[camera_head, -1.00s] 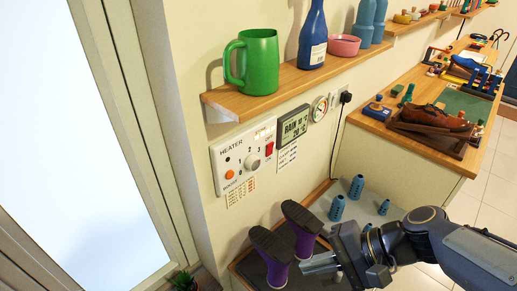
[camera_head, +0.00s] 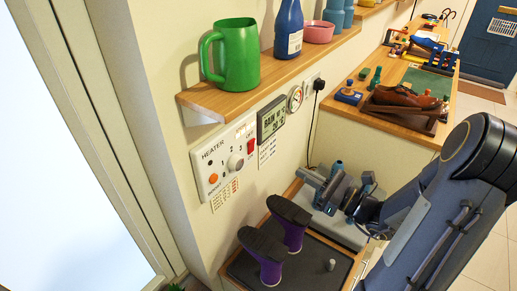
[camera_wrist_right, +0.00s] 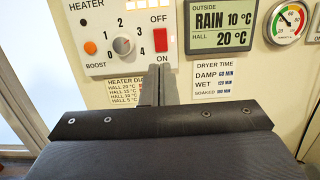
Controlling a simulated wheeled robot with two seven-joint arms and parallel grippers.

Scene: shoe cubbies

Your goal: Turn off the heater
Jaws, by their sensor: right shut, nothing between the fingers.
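The white heater panel (camera_head: 207,188) is on the wall below the shelf and fills the upper left of the right wrist view (camera_wrist_right: 88,17). Its red switch (camera_head: 251,146) sits at the right end, between OFF above and ON below in the wrist view (camera_wrist_right: 160,40). I cannot tell which way it is tipped. A round grey knob (camera_head: 235,162) and an orange boost button (camera_head: 213,178) are left of it. My right gripper (camera_head: 308,177) is shut and empty, right of and below the panel. In the wrist view its fingertips (camera_wrist_right: 158,72) appear just under the switch. My left gripper is out of view.
A shelf (camera_head: 225,104) with a green mug (camera_head: 238,55) overhangs the panel. A weather display (camera_head: 271,119) and dial (camera_head: 295,98) are on the wall to the right. Purple boots (camera_head: 270,262) stand on a dark tray below. A bench (camera_head: 385,123) with a brown shoe is at right.

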